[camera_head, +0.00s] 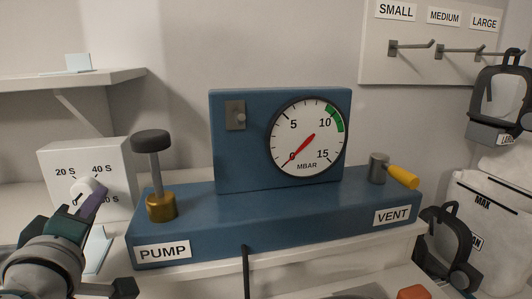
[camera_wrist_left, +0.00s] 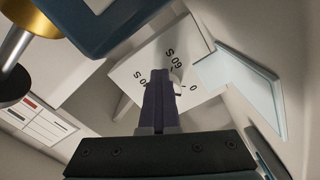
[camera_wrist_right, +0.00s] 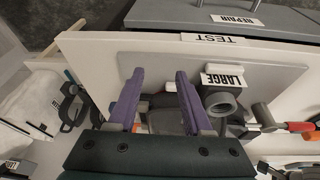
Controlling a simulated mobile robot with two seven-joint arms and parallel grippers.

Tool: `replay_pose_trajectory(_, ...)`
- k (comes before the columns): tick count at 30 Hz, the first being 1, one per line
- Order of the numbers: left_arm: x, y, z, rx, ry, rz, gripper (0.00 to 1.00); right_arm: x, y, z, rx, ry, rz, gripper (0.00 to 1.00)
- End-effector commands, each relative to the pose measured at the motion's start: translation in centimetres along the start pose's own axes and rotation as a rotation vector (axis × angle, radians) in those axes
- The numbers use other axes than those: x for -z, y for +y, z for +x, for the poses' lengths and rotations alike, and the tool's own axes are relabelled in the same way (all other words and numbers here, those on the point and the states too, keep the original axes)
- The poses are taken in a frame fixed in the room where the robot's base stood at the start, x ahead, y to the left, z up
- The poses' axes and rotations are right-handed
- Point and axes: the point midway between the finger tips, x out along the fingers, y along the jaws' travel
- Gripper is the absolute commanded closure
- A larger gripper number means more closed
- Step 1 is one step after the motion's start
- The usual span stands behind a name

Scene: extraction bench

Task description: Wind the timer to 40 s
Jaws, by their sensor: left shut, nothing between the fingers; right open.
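The timer (camera_head: 62,160) is a white box at the left in the head view, with 20 S and 40 S marks and a white knob (camera_head: 87,187) on its face. My left gripper (camera_head: 96,202) is shut and empty, its purple fingertips close beside the knob. The left wrist view shows the timer face (camera_wrist_left: 150,50) with the 60 S and 0 marks, and the knob (camera_wrist_left: 178,87) partly behind the fingers (camera_wrist_left: 158,82). I cannot tell whether they touch it or where the knob points. My right gripper (camera_wrist_right: 158,85) is open in the right wrist view.
A blue pump stand (camera_head: 285,225) with a plunger (camera_head: 153,165), gauge (camera_head: 307,137) and yellow-handled vent (camera_head: 401,176) stands right of the timer. A shelf (camera_head: 65,80) hangs above it. A LARGE label (camera_wrist_right: 222,81) and grey pipe fitting (camera_wrist_right: 220,102) show by the right gripper.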

Motion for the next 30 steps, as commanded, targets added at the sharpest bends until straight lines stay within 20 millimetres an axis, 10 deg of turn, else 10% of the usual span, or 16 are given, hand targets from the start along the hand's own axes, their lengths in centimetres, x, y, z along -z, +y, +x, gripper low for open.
replay_pose_trajectory(30,0.5,-2.2,0.1,0.002,0.012,0.0,1.0,-0.3,0.0,0.9,-0.001,0.0,-0.001,0.5)
